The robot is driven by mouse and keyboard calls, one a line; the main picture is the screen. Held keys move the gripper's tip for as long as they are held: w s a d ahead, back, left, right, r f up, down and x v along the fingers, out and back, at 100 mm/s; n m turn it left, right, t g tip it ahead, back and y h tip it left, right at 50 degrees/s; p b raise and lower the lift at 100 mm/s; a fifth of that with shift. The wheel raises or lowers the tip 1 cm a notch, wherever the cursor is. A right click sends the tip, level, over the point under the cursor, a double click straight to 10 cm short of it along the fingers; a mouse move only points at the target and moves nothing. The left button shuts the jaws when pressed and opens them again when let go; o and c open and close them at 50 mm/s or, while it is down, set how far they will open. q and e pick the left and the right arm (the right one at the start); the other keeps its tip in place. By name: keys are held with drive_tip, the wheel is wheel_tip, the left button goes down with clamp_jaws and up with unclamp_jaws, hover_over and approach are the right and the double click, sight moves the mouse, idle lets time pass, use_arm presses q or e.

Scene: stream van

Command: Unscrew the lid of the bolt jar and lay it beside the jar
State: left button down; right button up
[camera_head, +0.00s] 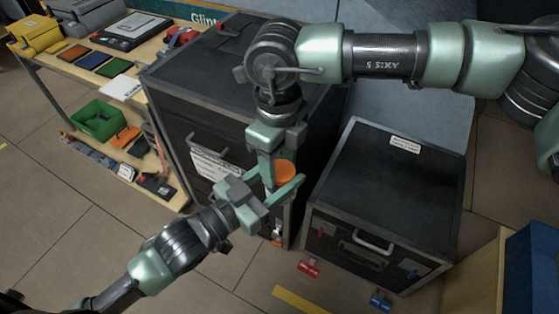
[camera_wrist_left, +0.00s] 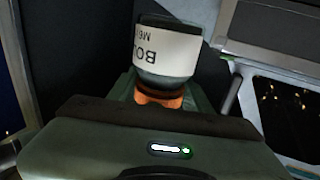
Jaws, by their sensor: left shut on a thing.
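The bolt jar shows in the left wrist view (camera_wrist_left: 168,50), with a white label whose lettering is upside down in the picture. Its orange lid (camera_wrist_left: 160,97) is at the neck, on the side towards my left gripper. In the head view the orange lid (camera_head: 285,172) lies between the fingers of my left gripper (camera_head: 275,180), which is shut on it. The jar's body is hidden in the head view. My right gripper (camera_head: 276,152) points down from above, close beside the lid. Its fingertips are partly hidden, so I cannot tell whether it is open or shut.
A large black case (camera_head: 215,90) stands behind and left of the grippers, and a lower black case (camera_head: 390,190) stands to the right. A shelf (camera_head: 150,85) with pouches and a green bin (camera_head: 98,120) is at the left. A blue box (camera_head: 530,270) is at lower right.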

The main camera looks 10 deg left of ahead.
drive_tip(key=o, duration=0.4)
drive_tip(key=shift+s+a, duration=0.15)
drive_tip(key=shift+a, duration=0.1)
drive_tip(key=shift+c, duration=0.2)
drive_tip(key=shift+d, duration=0.15)
drive_tip(key=shift+r, duration=0.1)
wheel_tip(320, 180, up, 4)
drive_tip(key=shift+r, duration=0.2)
drive_tip(key=shift+c, duration=0.4)
drive_tip(key=r+m, duration=0.3)
drive_tip(key=shift+d, duration=0.25)
drive_tip(key=shift+d+f, duration=0.1)
drive_tip(key=shift+f, duration=0.15)
wheel_tip(320, 180, down, 7)
drive_tip(key=shift+f, duration=0.15)
